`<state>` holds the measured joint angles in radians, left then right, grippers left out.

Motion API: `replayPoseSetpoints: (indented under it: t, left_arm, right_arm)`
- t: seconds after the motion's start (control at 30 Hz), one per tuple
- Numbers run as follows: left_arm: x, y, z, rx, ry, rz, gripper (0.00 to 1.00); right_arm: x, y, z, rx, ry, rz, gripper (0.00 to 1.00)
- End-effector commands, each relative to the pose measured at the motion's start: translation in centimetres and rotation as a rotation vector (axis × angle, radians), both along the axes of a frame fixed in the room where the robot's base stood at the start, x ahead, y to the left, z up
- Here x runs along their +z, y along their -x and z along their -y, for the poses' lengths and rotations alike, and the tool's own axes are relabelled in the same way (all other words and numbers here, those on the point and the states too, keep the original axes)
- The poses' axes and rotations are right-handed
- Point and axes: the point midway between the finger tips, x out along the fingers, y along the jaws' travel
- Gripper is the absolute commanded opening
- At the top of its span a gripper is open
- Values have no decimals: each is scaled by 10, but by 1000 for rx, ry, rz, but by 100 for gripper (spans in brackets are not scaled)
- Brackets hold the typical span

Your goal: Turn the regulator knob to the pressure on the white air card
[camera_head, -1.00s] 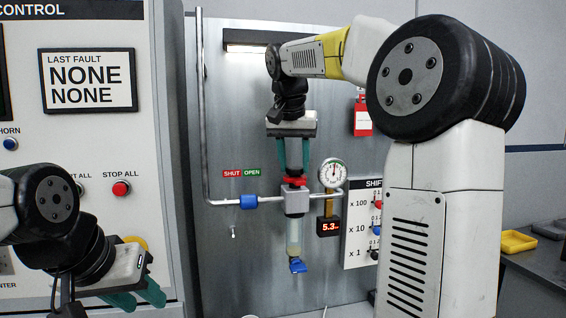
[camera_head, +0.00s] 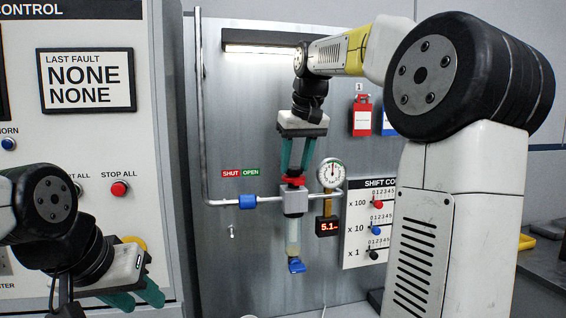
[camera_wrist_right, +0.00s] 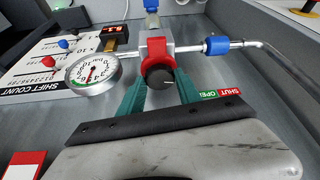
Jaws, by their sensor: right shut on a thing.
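The regulator (camera_head: 294,203) is a grey block on the pipe, with a red collar and a clear bowl below. Its black knob (camera_wrist_right: 158,78) shows in the right wrist view, between the teal fingers. My right gripper (camera_head: 294,173) comes down from above and is shut on the knob. The round gauge (camera_head: 330,175) stands right of the regulator. The red digital display (camera_head: 327,227) below it reads about 5.1. My left gripper (camera_head: 148,302) is open and empty at lower left, its teal fingers apart. I cannot pick out a white air card.
A blue valve piece (camera_head: 249,201) sits on the pipe left of the regulator, under a SHUT/OPEN label (camera_head: 241,173). The shift count board (camera_head: 362,254) with coloured knobs stands at the right. A red tag (camera_head: 362,117) hangs above. The control panel (camera_head: 120,218) fills the left.

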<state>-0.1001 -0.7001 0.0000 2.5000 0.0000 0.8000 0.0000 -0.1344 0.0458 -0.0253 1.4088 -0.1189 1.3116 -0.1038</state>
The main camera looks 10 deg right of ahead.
Motion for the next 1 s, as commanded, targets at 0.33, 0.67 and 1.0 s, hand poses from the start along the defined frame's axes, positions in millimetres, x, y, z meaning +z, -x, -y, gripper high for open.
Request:
replayPoseSetpoints:
  t: [0.33, 0.67, 1.0]
  left_arm:
    - [0, 0, 0, 0, 0, 0, 36]
    - [0, 0, 0, 0, 0, 0, 36]
    - [0, 0, 0, 0, 0, 0, 36]
  right_arm:
    - [0, -1, 2, 184, 0, 0, 0]
    - [0, -1, 2, 236, 0, 0, 0]
    - [0, -1, 2, 237, 1, 0, 44]
